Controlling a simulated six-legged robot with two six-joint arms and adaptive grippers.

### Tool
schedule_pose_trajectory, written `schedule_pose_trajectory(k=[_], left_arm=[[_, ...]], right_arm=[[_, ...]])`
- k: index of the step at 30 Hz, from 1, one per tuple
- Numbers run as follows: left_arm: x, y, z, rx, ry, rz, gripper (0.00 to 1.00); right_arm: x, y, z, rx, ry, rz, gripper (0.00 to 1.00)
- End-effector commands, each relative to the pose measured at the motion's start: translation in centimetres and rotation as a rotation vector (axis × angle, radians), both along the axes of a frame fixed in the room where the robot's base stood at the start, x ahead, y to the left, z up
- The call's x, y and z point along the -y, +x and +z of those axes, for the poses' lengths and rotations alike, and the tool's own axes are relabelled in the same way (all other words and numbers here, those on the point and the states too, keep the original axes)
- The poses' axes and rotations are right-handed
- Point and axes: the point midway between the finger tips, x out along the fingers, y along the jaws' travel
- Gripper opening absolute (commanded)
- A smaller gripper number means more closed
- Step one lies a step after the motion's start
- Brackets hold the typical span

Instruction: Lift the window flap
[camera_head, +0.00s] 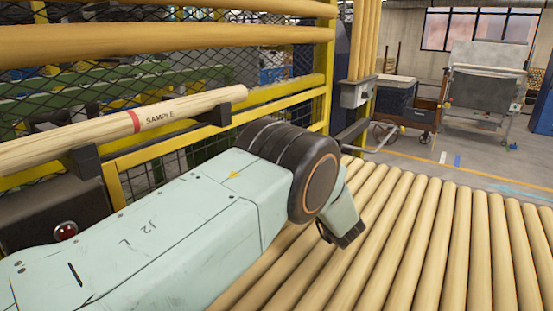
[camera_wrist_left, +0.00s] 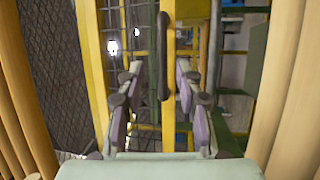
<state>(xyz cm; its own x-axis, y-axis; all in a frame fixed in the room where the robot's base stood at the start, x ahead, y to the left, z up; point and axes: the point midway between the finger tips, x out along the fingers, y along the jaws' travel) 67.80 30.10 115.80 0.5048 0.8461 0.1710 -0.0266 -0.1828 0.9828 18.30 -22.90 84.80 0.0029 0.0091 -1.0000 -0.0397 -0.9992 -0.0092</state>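A yellow-framed mesh panel (camera_head: 172,150) stands below the pole marked SAMPLE in the head view; I cannot tell for certain that it is the window flap. In the left wrist view a dark bar handle (camera_wrist_left: 163,55) is fixed along a yellow frame bar (camera_wrist_left: 168,132). My left gripper (camera_wrist_left: 160,70) is open and empty, with one finger on each side of the handle in the picture. I cannot tell how far the handle is beyond the fingertips, and no contact shows. My right gripper is out of view.
The SAMPLE pole (camera_head: 190,109) rests on dark brackets above the panel. Turned poles (camera_head: 440,235) lie side by side across the front right. A yellow post (camera_head: 327,75) and grey box (camera_head: 357,93) stand beyond my arm. Carts (camera_head: 415,112) stand on open floor behind.

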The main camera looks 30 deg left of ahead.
Motion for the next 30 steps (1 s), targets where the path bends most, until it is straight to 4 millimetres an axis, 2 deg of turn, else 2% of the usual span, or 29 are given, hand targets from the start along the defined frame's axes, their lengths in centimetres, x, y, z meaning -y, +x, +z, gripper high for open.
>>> schedule_pose_trajectory(k=[3,9,21,30], left_arm=[[-1.9,0.9,0.4,0.0,-0.002,0.004,0.36],[-3.8,2.1,0.8,0.0,-0.001,0.001,0.36],[-4.5,2.8,0.9,-0.001,0.001,0.0,0.36],[-4.5,2.9,0.9,-0.001,0.001,0.0,0.1]], right_arm=[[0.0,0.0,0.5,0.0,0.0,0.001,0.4],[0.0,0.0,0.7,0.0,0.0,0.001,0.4],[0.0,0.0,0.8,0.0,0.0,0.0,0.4],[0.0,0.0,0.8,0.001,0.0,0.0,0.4]])
